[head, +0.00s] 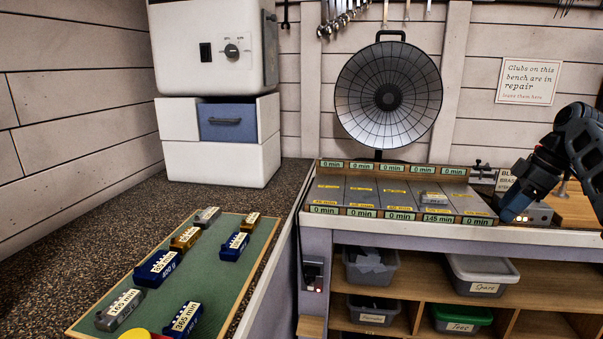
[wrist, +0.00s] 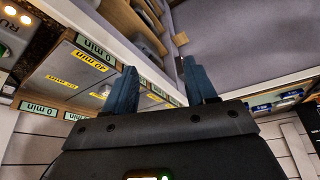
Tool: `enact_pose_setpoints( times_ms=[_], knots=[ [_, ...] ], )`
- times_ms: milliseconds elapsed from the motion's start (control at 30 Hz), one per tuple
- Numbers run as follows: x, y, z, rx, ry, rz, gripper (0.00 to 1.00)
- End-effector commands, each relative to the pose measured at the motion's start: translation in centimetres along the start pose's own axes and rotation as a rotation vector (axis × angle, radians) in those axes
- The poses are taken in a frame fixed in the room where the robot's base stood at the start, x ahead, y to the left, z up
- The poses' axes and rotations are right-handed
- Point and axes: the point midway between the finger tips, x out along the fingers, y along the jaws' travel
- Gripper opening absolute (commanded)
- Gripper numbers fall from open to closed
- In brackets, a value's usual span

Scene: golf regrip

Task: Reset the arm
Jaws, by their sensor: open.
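My arm reaches in from the right edge in the head view. My gripper (head: 512,208) is at the right end of the rack of labelled bays, near a small grey box with lights. In the wrist view, the two blue fingers of my gripper (wrist: 157,78) stand apart with nothing between them. The rack (head: 330,190) has "0 min" labels along its front and back, and one front label reads "145 min". A small grey block (head: 431,198) lies in the bay behind that label.
A green tray (head: 222,290) at the front left holds several labelled blue, grey and brown blocks. A white cabinet (head: 220,150) with a blue drawer stands behind it. A round dark mesh dish (head: 365,100) stands behind the rack. Bins (head: 481,275) sit on shelves below.

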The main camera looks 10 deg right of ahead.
Motion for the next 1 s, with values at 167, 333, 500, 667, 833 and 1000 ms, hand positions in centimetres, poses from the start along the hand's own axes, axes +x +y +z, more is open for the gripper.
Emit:
enact_pose_setpoints(
  times_ms=[167,333,500,667,833,1000],
  knots=[
    [1.5,-0.1,0.1,0.012,0.002,0.013,0.56],
    [3.4,-0.4,0.3,0.03,0.005,0.029,0.56],
    [6.6,-1.0,0.6,0.057,0.009,0.053,0.56],
    [10.6,-2.0,1.0,0.093,0.018,0.085,0.56],
    [16.6,-4.2,1.8,0.15,0.032,0.139,0.56],
    [22.2,-7.2,2.7,0.211,0.053,0.2,0.56]
  ],
)
